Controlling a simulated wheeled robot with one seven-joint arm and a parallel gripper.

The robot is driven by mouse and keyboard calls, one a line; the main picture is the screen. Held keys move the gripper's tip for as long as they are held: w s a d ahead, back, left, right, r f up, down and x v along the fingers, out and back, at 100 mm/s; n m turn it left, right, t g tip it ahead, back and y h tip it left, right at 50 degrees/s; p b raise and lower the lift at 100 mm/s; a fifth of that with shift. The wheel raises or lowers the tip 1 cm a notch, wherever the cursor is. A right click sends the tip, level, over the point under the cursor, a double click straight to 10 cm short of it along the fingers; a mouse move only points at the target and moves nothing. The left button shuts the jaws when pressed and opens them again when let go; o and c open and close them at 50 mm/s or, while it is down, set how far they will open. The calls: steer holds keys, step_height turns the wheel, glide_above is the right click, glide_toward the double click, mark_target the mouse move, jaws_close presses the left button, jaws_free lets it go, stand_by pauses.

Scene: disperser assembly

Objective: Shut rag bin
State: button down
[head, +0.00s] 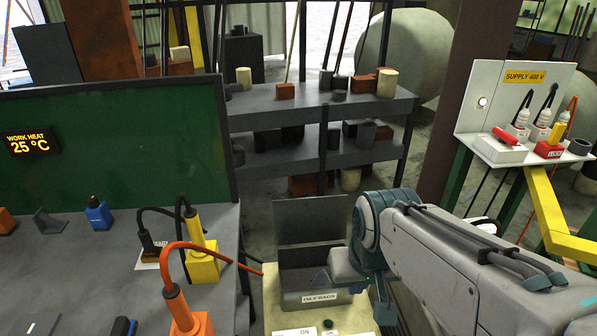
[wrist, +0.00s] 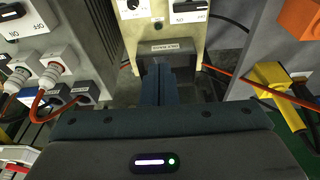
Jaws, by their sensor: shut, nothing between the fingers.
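The rag bin (head: 318,299) is a grey box labelled OILY RAGS, on top of a cream cabinet in the head view. Its lid (head: 312,222) stands raised at the back, and the dark inside of the bin shows. My arm reaches in from the right, and its end covers the bin's right side. In the wrist view my gripper (wrist: 165,72) is shut and empty, with its fingers together. The fingers point toward the small label at the bin and overlap the grey shape there. I cannot tell whether they touch it.
A workbench (head: 70,270) with a green board (head: 120,140), yellow and orange plugs and cables is at the left. Grey shelves (head: 320,115) stand behind the bin.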

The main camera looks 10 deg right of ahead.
steer(key=w+t, duration=0.1)
steer(key=w, duration=3.7)
steer(key=w+f, duration=0.8)
steer(key=w, duration=0.4)
step_height(320, 180, down, 9)
steer(key=s+p, duration=0.1)
steer(key=p, duration=0.1)
steer(key=shift+a+f+p, duration=0.2)
steer(key=shift+p, duration=0.15)
steer(key=shift+s+t+b, duration=0.15)
steer(key=shift+t+b, duration=0.15)
steer(key=shift+b, duration=0.15)
